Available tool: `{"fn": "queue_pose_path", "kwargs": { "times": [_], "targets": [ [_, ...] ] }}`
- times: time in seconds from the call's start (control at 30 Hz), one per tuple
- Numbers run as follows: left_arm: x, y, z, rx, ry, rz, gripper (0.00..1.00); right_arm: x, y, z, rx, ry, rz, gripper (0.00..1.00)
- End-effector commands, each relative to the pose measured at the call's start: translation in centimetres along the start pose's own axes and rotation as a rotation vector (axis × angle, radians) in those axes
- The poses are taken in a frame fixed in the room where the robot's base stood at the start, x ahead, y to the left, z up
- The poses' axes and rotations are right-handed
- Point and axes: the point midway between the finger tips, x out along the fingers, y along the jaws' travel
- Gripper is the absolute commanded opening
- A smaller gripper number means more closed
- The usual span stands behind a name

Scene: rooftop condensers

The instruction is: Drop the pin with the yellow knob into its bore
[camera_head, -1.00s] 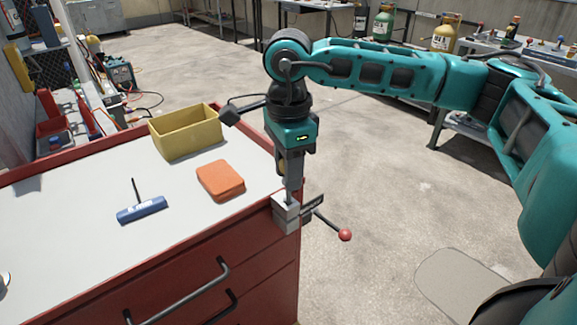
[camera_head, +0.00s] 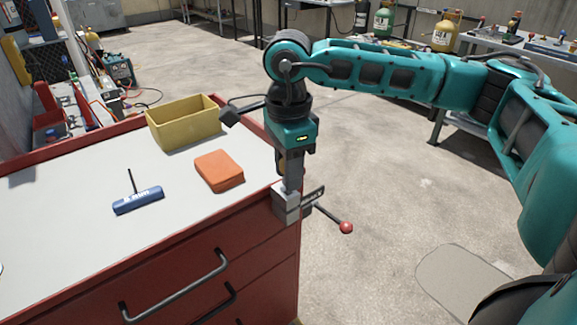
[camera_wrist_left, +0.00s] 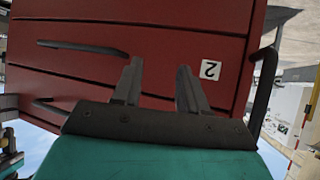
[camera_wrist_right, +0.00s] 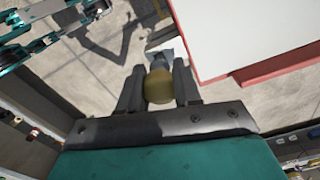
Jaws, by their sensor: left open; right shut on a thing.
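My right gripper (camera_head: 291,180) points straight down at the cabinet's near right corner, shut on the pin. The pin's yellow knob (camera_wrist_right: 158,90) sits between the fingers in the right wrist view; a bit of it shows in the head view (camera_head: 282,166). A grey metal block (camera_head: 286,208) is directly below the gripper at the corner. The fingers hide its top, so I cannot tell whether the pin's tip is in the bore. In the left wrist view my left gripper (camera_wrist_left: 158,82) is open and empty, facing red drawers.
The red cabinet's pale top (camera_head: 80,210) holds a yellow bin (camera_head: 185,128), an orange case (camera_head: 218,172) and a blue T-handled tool (camera_head: 138,200). A lever with a red ball (camera_head: 346,227) sticks out right of the block.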

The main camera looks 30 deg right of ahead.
Motion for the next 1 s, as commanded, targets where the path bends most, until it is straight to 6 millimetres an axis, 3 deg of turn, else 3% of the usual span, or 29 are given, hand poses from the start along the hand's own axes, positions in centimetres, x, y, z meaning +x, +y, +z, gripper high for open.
{"fn": "queue_pose_path", "kwargs": {
  "times": [0.83,0.87,1.0],
  "targets": [
    [0.5,0.2,1.1,-0.002,-0.007,0.005,0.43,1.3,0.0,0.0,0.000,0.000,0.000,0.00],
    [0.5,0.2,1.1,-0.002,-0.007,0.005,0.43,1.3,0.0,0.0,0.000,0.000,0.000,0.36],
    [0.5,0.2,1.0,-0.002,-0.007,0.005,0.43,1.3,0.0,0.0,0.000,0.000,0.000,0.49]
  ]
}}
